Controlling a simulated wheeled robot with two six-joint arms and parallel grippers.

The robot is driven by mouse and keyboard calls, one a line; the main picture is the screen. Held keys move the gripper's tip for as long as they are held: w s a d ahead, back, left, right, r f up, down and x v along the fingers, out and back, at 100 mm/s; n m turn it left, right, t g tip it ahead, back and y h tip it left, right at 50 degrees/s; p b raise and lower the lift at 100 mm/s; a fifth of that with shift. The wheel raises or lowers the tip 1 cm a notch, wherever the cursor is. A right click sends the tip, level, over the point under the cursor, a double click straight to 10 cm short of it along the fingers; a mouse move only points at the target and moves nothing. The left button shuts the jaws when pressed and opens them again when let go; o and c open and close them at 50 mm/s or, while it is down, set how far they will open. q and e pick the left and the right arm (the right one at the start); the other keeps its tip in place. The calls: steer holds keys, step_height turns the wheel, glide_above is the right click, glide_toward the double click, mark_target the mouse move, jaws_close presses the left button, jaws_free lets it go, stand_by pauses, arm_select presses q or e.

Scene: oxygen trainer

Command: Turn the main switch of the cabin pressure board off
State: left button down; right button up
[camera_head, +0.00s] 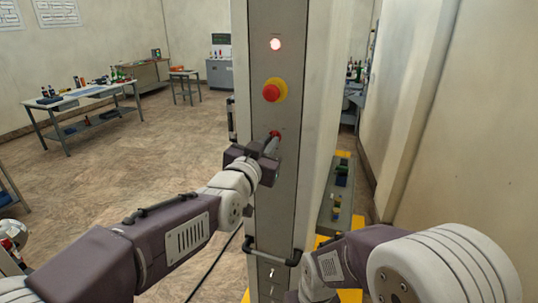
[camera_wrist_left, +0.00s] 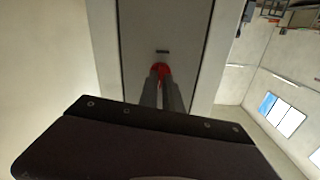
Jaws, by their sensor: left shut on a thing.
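The cabin pressure board is a tall grey panel (camera_head: 275,190) on a pale column in the middle of the head view. A red main switch (camera_head: 276,133) sits on it below a red mushroom button on a yellow base (camera_head: 273,91). My left gripper (camera_head: 273,142) is at the red switch, its fingers shut on it. In the left wrist view the fingertips (camera_wrist_left: 162,78) close around the red switch (camera_wrist_left: 161,69) and hide part of it. The switch's exact angle cannot be told. My right arm shows at lower right; its gripper's fingers are not visible.
A lit lamp (camera_head: 275,44) is at the panel's top. A grey bench (camera_head: 342,215) with small parts stands behind to the right. Tables (camera_head: 85,97) stand far left; the floor between is clear.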

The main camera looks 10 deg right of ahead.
arm_select(q)
steer(key=shift+a+n+b, duration=0.1)
steer(key=shift+n+b, duration=3)
steer(key=shift+n, duration=2.2)
steer(key=c, duration=1.5)
jaws_free()
steer(key=shift+w, duration=0.1)
steer(key=v, duration=0.9)
steer(key=shift+b, duration=0.3)
